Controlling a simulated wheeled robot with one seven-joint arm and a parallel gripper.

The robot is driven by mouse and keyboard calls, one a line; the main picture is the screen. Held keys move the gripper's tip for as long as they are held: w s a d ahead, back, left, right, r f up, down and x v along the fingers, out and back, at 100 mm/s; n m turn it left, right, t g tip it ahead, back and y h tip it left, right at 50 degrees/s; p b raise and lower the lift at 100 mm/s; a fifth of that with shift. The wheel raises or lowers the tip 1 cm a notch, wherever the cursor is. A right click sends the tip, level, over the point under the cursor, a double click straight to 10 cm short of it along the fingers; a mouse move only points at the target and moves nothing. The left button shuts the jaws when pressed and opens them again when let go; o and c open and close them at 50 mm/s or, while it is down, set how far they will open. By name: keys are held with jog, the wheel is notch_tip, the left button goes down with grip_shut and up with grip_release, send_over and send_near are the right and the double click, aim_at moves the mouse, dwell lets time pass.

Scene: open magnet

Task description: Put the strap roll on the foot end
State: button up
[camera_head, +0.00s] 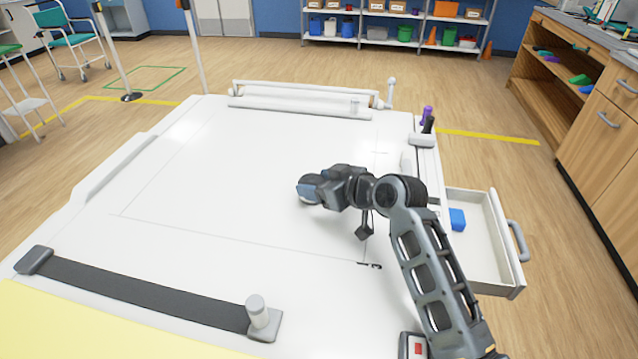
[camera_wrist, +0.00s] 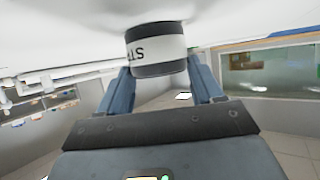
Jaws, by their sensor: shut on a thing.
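My gripper (camera_wrist: 157,75) is shut on the strap roll (camera_wrist: 155,48), a short cylinder with dark ends and a white band with partly visible black lettering. In the wrist view the roll sits between the two blue fingers. In the head view my gripper (camera_head: 309,191) is over the right-middle part of the white bed top (camera_head: 190,190), and the roll is mostly hidden by it. I cannot tell whether the roll touches the surface. No label shows which end of the bed is the foot end. Thin lines outline a large area on the bed.
A white rail (camera_head: 305,96) crosses the far end. A dark strap (camera_head: 140,292) with a grey post (camera_head: 257,310) crosses the near end beside a yellow pad (camera_head: 90,335). An open drawer (camera_head: 480,250) with a blue block (camera_head: 457,219) is at right. Purple and black items (camera_head: 427,118) stand at the far right edge.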

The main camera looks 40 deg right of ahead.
jog(key=o, duration=1.1)
jog(key=shift+c, duration=0.2)
jog(key=shift+r, duration=0.15)
jog(key=shift+s+r+p, duration=0.2)
jog(key=shift+s+p, duration=0.1)
jog(key=shift+p, duration=0.1)
jog(key=p+v, duration=0.3)
jog(key=v, duration=0.8)
jog(key=shift+s+p, duration=0.15)
jog(key=shift+p, duration=0.25)
